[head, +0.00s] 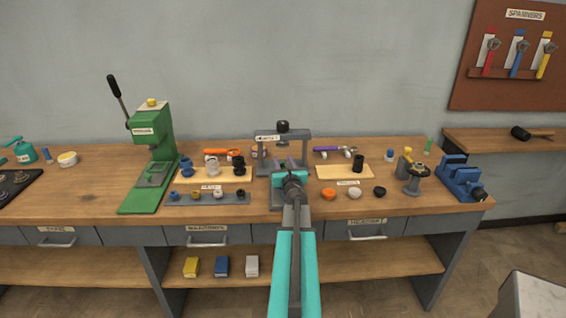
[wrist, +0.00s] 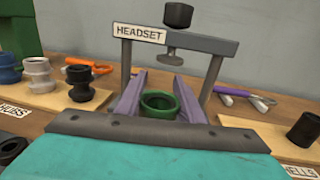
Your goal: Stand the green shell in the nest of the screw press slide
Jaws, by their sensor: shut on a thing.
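The green shell (wrist: 160,103) is a short open ring, upright between the two purple-grey fingers of my gripper (wrist: 158,98) in the wrist view. My gripper is shut on it. The screw press (head: 283,135), a grey frame labelled HEADSET with a black knob, stands at the bench's middle; it also shows in the wrist view (wrist: 225,46). Its round pad (wrist: 170,54) hangs beyond and above the shell. In the head view my gripper (head: 290,165) is at the front of the press and the shell cannot be made out. The slide's nest is hidden; I cannot tell whether the shell touches it.
A wooden board with dark and grey hubs (head: 212,165) lies left of the press. A board with a black shell (head: 358,163) lies right. A green lever press (head: 150,150) stands further left, a blue vise (head: 460,178) at the right end. Small parts (head: 328,194) line the front edge.

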